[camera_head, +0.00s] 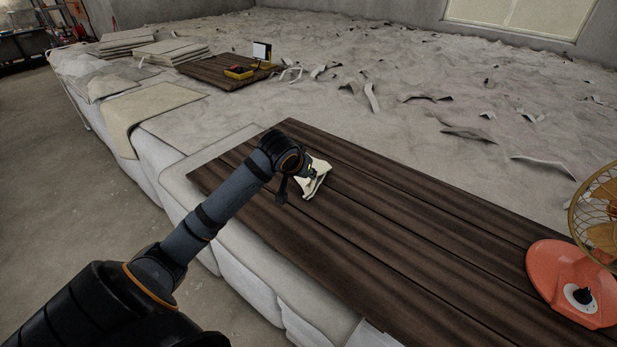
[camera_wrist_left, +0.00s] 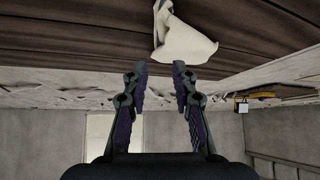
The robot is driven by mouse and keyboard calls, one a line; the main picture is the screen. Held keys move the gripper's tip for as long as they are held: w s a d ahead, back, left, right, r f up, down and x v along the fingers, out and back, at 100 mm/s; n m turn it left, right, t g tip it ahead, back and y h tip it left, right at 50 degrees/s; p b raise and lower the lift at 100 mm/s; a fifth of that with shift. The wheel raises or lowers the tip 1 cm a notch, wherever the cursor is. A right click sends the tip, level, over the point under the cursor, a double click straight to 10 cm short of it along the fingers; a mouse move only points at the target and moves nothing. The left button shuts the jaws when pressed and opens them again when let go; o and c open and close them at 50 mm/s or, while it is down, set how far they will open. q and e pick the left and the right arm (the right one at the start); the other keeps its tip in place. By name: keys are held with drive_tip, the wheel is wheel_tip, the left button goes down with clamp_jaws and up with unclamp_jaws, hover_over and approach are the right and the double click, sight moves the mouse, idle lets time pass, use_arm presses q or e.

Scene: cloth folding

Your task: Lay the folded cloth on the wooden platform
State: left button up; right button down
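The cream cloth (camera_head: 319,181) is a small, folded, slightly crumpled piece at the far half of the dark wooden platform (camera_head: 400,225). It looks to rest on the planks, partly hidden by my left arm's end. My left gripper (camera_head: 309,171) is right beside or over it. In the left wrist view the cloth (camera_wrist_left: 183,42) lies against the planks just beyond the fingertips. The fingers of my left gripper (camera_wrist_left: 157,70) are apart, with nothing visible between them. I cannot tell whether a fingertip touches the cloth. My right gripper is in neither view.
An orange fan (camera_head: 563,275) stands at the platform's right end. Stacked boards (camera_head: 170,51) and a yellow tool case with a lamp (camera_head: 240,71) lie farther back. Loose scraps litter the rough grey surface (camera_head: 400,115) behind. The platform's right middle is clear.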

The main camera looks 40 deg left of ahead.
use_arm(q)
drive_tip(key=w, duration=0.1)
drive_tip(key=w+a+f, duration=0.1)
drive_tip(key=w, duration=0.1)
drive_tip(key=w+f, duration=0.1)
drive_tip(key=w, duration=0.1)
drive_tip(key=shift+a+f, duration=0.1)
drive_tip(key=shift+a, duration=0.3)
clamp_jaws()
wheel_tip(320, 180, down, 2)
drive_tip(key=shift+f, duration=0.4)
drive_tip(key=shift+s, duration=0.2)
drive_tip(key=shift+w+f, duration=0.1)
drive_tip(key=shift+f, duration=0.25)
drive_tip(key=shift+f+b, duration=1.05)
drive_tip(key=shift+f, duration=1.2)
